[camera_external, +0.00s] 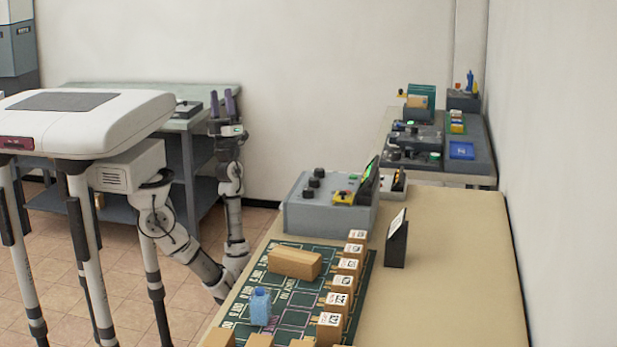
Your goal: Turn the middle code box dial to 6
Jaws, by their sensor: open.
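The grey code box (325,212) stands on the beige table behind the green mat. It has three black dials in a row on the left of its top. The middle dial (313,182) sits between the other two; its number and pointing direction are too small to read. A small screen (369,181) with a lit display stands at the box's right end, beside a yellow and red button (343,197). My gripper (222,103) is raised with its fingers pointing up, left of the code box and well apart from it. It is open and empty.
The green mat (285,295) holds a cardboard box (295,262), a blue bottle (260,307) and several labelled boxes. A dark sign (397,244) stands right of the mat. The table (450,270) is clear at right. Another control panel (480,150) stands at the back.

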